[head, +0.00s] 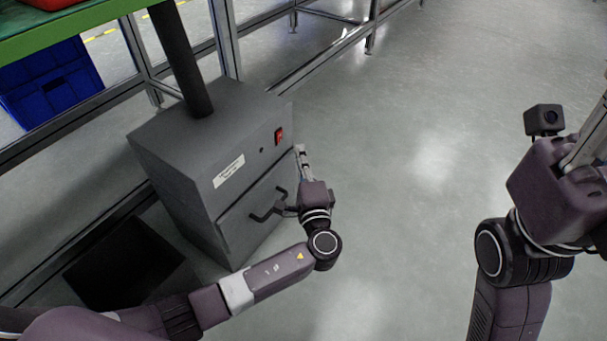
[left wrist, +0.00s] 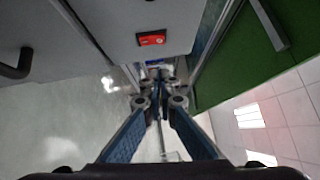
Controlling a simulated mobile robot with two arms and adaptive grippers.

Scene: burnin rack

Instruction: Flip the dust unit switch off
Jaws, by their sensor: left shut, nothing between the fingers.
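The dust unit (head: 190,150) is a dark grey box with a round pipe rising from its top. Its red switch (head: 279,136) sits on the upper right of the front face. The switch (left wrist: 151,39) also shows near the top of the left wrist view, just beyond the fingers. Whether it is on or off is too small to tell. My left gripper (head: 300,150) is shut and empty, in front of the unit's right edge, right of and slightly below the switch. It (left wrist: 158,76) appears apart from the switch. My right gripper (head: 590,145) is at the right edge, partly cut off.
A dark door handle (head: 268,207) juts from the unit's lower front, close to my left wrist. A white label (head: 228,171) is on the front. A blue crate (head: 52,82) sits under a green bench top (head: 90,27) at upper left. Open floor lies to the right.

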